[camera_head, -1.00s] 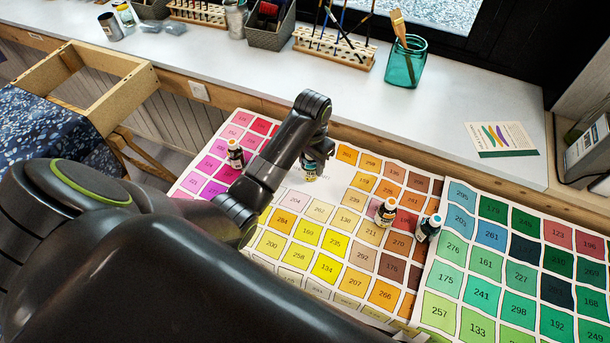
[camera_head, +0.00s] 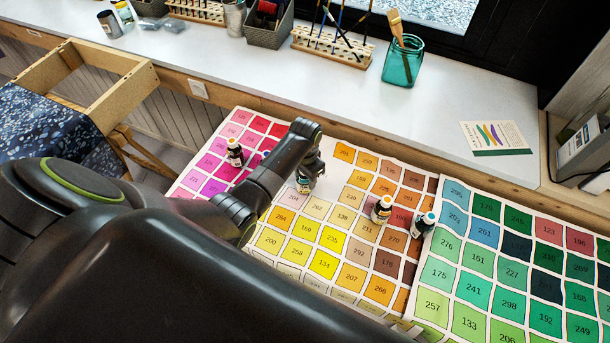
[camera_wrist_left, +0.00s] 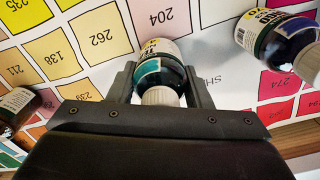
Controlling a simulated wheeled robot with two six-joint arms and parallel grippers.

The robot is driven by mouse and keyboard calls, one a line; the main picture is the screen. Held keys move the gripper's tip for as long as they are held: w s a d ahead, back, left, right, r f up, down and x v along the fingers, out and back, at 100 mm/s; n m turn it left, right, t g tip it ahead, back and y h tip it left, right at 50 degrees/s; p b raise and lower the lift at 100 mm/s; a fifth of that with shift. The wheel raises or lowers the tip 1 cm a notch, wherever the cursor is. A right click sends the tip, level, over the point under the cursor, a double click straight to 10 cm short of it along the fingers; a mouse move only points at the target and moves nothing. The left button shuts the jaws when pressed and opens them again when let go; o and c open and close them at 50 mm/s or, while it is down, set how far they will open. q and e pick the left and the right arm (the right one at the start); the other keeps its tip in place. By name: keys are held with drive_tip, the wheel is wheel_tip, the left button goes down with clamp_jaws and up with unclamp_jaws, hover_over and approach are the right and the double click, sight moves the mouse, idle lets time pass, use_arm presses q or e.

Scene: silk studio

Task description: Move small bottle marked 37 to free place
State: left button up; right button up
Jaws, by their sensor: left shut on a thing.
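My left gripper (camera_head: 306,176) is shut on a small bottle (camera_head: 304,186) with a teal body and a whitish cap, over the pale part of the colour chart (camera_head: 325,192). The bottle also shows between the fingers in the left wrist view (camera_wrist_left: 158,70), beside square 204. Its number is not readable, and I cannot tell whether its base touches the chart. My right gripper is not in view.
A second chart (camera_head: 520,262) with green squares lies at the right. Behind, the white sill (camera_head: 300,90) holds a teal jar (camera_head: 404,62), a brush rack (camera_head: 333,45) and a card (camera_head: 495,138). Pale chart space lies around the held bottle.

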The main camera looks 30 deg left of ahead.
use_arm(q)
drive_tip(key=shift+f, duration=0.1)
drive_tip(key=o, duration=1)
drive_tip(key=shift+f, duration=0.1)
drive_tip(key=shift+o, duration=0.2)
drive_tip(key=shift+r, duration=0.25)
wheel_tip(320, 180, up, 12)
drive_tip(key=shift+f, duration=0.1)
